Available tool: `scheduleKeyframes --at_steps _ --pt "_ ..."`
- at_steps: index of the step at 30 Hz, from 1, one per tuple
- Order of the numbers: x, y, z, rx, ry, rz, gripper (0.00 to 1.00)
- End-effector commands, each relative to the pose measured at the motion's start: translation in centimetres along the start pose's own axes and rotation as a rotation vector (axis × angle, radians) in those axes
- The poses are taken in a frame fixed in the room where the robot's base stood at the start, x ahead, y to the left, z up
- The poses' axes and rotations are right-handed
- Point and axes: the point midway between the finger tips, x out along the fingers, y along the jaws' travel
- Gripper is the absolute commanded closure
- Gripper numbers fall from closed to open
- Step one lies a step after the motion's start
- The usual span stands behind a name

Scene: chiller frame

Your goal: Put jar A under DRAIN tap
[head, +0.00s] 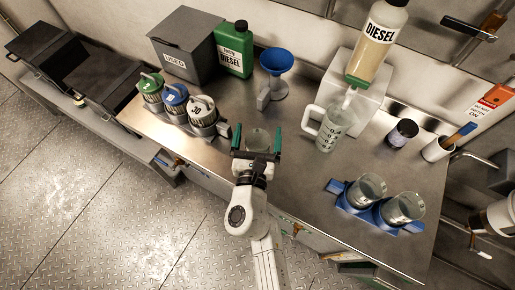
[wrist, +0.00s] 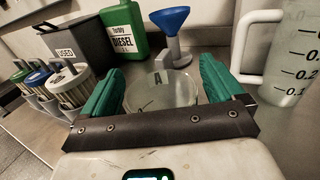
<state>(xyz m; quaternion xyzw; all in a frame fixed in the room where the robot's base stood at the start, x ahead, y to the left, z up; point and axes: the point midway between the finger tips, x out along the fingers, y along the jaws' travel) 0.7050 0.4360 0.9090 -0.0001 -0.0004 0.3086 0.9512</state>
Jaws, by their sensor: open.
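A clear glass jar (head: 257,139) stands on the steel bench between the fingers of my gripper (head: 258,131). It shows in the wrist view (wrist: 168,90), its lower part hidden behind my gripper's dark crossbar. The green fingers are open on either side of it; I cannot tell whether they touch it. Two similar jars, a left one (head: 369,188) and a right one (head: 403,208), sit in a blue holder (head: 352,205) at the bench's right. No tap marked DRAIN is readable.
A blue funnel on a stand (head: 276,63), a measuring jug (head: 332,128) and a Diesel bottle (head: 377,42) stand behind. Several lidded filter cups (head: 175,100) and a USED box (head: 186,47) are at left. Bare bench lies between the gripper and the blue holder.

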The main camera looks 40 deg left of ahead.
Motion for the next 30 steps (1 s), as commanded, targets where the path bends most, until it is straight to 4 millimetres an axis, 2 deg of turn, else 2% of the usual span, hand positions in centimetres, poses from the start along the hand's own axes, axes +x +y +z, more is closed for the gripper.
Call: scheduleKeyframes --at_steps 3,10,30 --pt "0.65 0.03 -0.04 0.000 0.001 0.001 0.05" --pt "0.67 0.01 -0.04 0.000 0.001 0.000 0.07" --pt "0.65 -0.02 -0.04 0.000 0.001 0.000 0.71"
